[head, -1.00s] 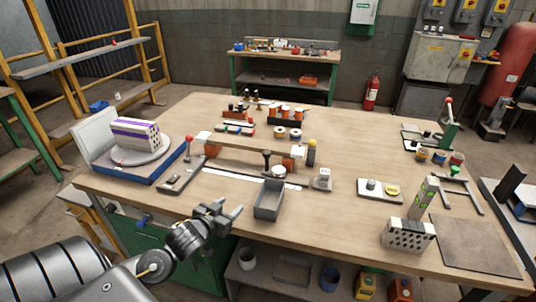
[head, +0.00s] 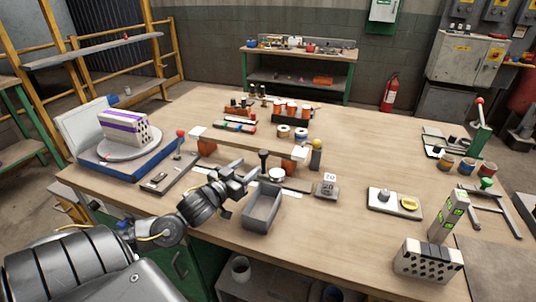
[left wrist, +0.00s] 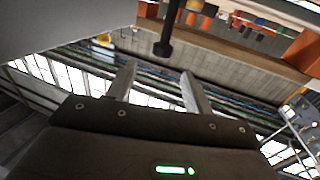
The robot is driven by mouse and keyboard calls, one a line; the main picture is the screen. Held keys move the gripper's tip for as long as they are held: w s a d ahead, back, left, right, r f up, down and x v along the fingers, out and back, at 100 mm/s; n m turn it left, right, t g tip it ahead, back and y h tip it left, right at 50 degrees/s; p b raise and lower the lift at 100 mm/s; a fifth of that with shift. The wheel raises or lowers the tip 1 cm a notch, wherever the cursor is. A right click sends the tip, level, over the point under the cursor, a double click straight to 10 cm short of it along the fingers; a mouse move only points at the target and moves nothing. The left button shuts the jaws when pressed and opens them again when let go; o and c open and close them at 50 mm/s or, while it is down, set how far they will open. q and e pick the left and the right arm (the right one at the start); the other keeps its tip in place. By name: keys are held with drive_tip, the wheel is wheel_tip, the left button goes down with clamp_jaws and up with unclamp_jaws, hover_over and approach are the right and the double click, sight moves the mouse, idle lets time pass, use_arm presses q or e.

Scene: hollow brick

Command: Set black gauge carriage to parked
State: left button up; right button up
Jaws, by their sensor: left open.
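A black knob on an upright black stem (head: 263,160), which looks like the gauge carriage, stands in front of the long raised beam (head: 245,142) near the table's middle. A round pale dial (head: 277,175) sits just right of it. In the left wrist view the black stem (left wrist: 163,38) shows beyond the fingertips, roughly between them but apart. My left gripper (head: 248,172) is open and empty, its fingers pointing toward the stem from the left. The carriage's base and any parked mark are not clearly visible. My right gripper is not in view.
A grey open bin (head: 262,207) stands just right of my left gripper. A red-knobbed lever fixture (head: 168,172) is to the left. A small grey block with a display (head: 327,187) is to the right.

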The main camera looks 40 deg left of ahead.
sight(261, 156)
use_arm(q)
drive_tip(key=w, duration=0.6)
drive_tip(key=w+a, duration=0.1)
drive_tip(key=w, duration=0.2)
drive_tip(key=shift+p, duration=0.35)
drive_tip(key=shift+w, duration=0.45)
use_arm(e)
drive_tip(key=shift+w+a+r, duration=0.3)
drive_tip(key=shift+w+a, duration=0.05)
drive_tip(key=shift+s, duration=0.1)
